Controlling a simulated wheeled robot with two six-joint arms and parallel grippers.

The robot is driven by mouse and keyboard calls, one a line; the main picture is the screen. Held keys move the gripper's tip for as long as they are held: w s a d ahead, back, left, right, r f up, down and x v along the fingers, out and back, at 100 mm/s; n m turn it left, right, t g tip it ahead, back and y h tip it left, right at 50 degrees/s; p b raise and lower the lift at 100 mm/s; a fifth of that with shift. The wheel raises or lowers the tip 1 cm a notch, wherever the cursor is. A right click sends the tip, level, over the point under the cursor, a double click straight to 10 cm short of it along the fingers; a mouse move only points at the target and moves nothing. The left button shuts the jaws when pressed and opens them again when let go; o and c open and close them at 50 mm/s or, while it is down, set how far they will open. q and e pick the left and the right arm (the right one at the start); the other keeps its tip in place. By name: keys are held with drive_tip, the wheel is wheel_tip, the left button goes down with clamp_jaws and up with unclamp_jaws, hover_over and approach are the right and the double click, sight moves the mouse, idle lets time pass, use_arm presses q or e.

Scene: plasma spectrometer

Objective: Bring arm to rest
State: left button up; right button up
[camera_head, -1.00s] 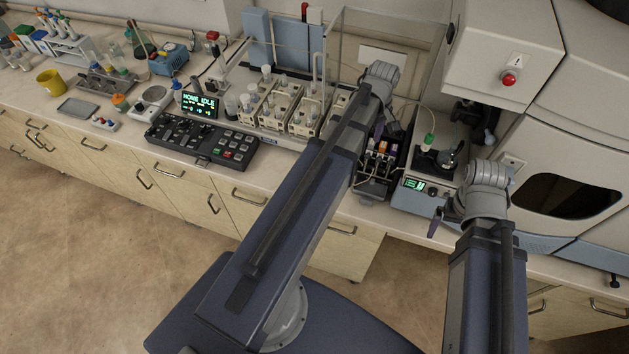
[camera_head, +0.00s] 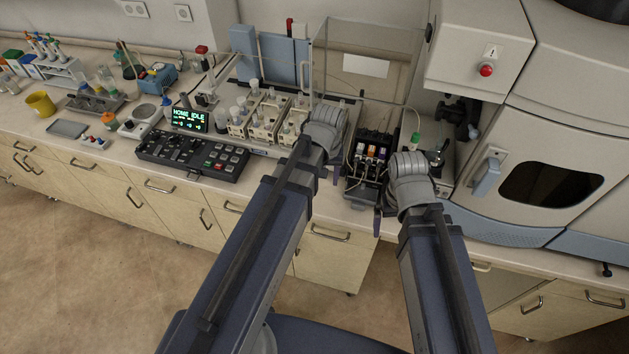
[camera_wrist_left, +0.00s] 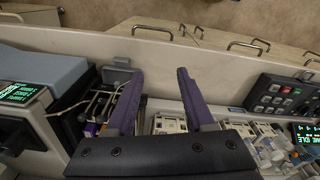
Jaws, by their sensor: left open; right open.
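My left arm reaches over the bench's front edge in the head view, with its grey wrist before the white-racked sampler. Its left gripper (camera_wrist_left: 158,76) shows two purple fingers wide apart in the left wrist view, with nothing between them. In the head view the wrist mostly hides this gripper. My right arm stands to the right, its wrist before the spectrometer's left side. One purple finger of the right gripper (camera_head: 377,221) shows below that wrist; the rest is hidden. I see nothing held by either gripper.
The black pump unit (camera_head: 368,160) with coloured parts lies between the two wrists. The control panel (camera_head: 192,154) and the "HOME IDLE" display (camera_head: 190,119) are to the left. The large spectrometer (camera_head: 535,130) fills the right. Open floor (camera_head: 80,265) lies in front of the drawers.

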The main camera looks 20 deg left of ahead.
use_arm(q)
drive_tip(key=shift+s, duration=0.1)
use_arm(e)
drive_tip(key=shift+a, duration=0.1)
use_arm(q)
drive_tip(key=s+d+f+m+g+y+b, duration=0.1)
drive_tip(key=s+d+f+m+b, duration=0.5)
drive_tip(key=f+b, duration=0.5)
drive_tip(key=s+d, duration=0.2)
drive_tip(key=s, duration=0.1)
drive_tip(key=shift+s+d+f+m+b, duration=0.3)
drive_tip(key=shift+s+f+m+b, duration=0.05)
drive_tip(key=shift+m+b, duration=0.05)
use_arm(e)
wheel_tip(320, 180, down, 12)
drive_tip(key=shift+r, duration=0.1)
